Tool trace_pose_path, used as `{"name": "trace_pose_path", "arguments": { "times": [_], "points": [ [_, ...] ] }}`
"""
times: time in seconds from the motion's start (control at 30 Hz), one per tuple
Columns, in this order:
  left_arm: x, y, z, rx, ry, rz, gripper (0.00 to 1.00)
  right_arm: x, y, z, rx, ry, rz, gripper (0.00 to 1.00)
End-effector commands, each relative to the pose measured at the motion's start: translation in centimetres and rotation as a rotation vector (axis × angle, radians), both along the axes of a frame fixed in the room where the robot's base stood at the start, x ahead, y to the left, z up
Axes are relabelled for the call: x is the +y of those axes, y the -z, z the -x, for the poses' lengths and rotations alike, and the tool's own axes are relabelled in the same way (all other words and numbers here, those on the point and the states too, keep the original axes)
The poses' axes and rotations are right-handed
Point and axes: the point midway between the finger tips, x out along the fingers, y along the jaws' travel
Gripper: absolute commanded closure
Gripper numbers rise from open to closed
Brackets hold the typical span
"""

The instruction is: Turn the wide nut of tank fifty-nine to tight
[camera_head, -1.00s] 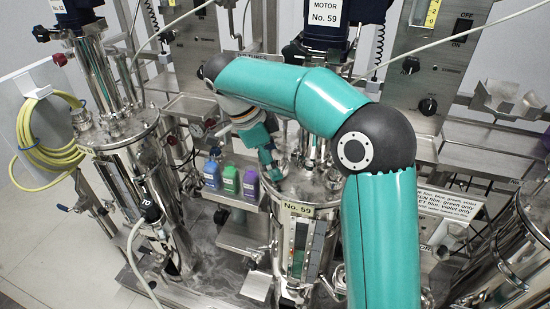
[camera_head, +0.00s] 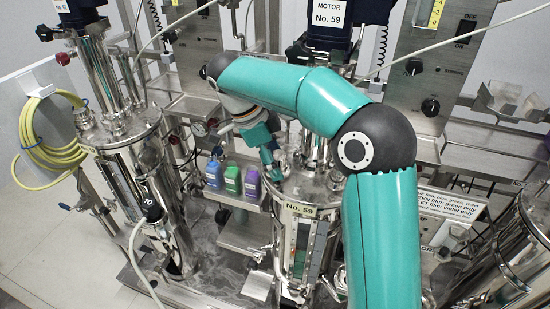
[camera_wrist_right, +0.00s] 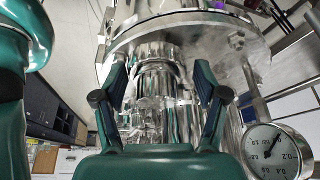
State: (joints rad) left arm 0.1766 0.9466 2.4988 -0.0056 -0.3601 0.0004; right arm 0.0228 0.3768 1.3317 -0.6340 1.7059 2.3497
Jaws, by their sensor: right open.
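Tank fifty-nine (camera_head: 300,268) is a steel vessel with a "No. 59" label, in the middle of the head view. My right arm passes in front of its upper part and hides some of its lid fittings. My right gripper (camera_head: 274,172) is small and partly hidden there, at the left side of the lid. In the right wrist view my right gripper (camera_wrist_right: 160,82) is open, its two fingers apart on either side of shiny stacked steel fittings (camera_wrist_right: 157,72). I cannot tell for sure which of these is the wide nut, or whether a finger touches it. My left gripper is not in view.
Blue, green and violet bottles (camera_head: 232,179) stand on a shelf left of the tank. Another steel tank (camera_head: 135,150) stands at left, and one (camera_head: 525,250) at right. A pressure gauge (camera_wrist_right: 273,152) sits at lower right in the wrist view. A cable crosses above my arm.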

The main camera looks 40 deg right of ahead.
Motion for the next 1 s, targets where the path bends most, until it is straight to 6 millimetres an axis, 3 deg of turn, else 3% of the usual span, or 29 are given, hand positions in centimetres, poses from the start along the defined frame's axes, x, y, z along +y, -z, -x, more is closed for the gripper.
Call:
{"name": "trace_pose_path", "arguments": {
  "times": [0.17,0.6,1.0],
  "points": [
    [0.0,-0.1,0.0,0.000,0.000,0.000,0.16,0.2,-0.6,-0.2,0.001,-0.002,-0.001,0.28],
    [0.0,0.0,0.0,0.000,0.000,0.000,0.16,1.7,-5.6,-1.9,-0.003,-0.001,0.000,0.28],
    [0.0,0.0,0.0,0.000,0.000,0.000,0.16,2.1,-6.8,-2.2,-0.001,0.000,0.001,0.28]
  ]
}}
